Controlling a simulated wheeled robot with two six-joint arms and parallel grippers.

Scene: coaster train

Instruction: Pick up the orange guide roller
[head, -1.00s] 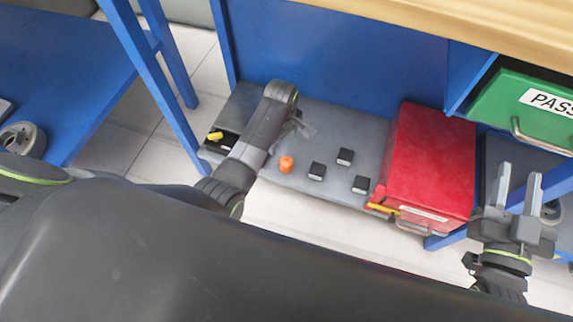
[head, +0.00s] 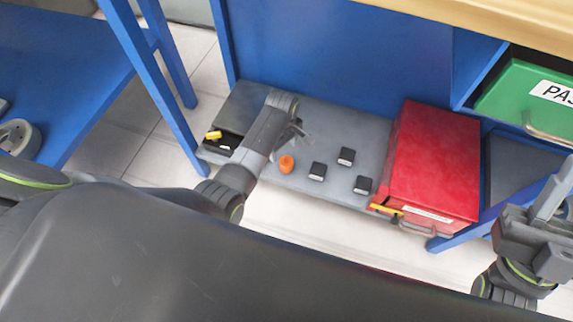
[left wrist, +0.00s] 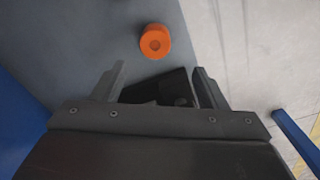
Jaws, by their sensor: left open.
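The orange guide roller (head: 287,164) stands on the grey low shelf (head: 330,128), just right of my left gripper in the head view. In the left wrist view the roller (left wrist: 155,41) lies beyond the fingertips, roughly centred between them, and apart from them. My left gripper (head: 295,130) is open and empty, and it also shows in the left wrist view (left wrist: 158,80). My right gripper (head: 556,205) is at the right edge of the head view, partly cut off, with its fingers pointing up.
Several small black blocks (head: 346,156) stand right of the roller. A red box (head: 435,155) is farther right on the shelf. A black tray with a yellow item (head: 214,135) is at the left. A blue panel (head: 330,60) rises behind. A green drawer (head: 525,100) is upper right.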

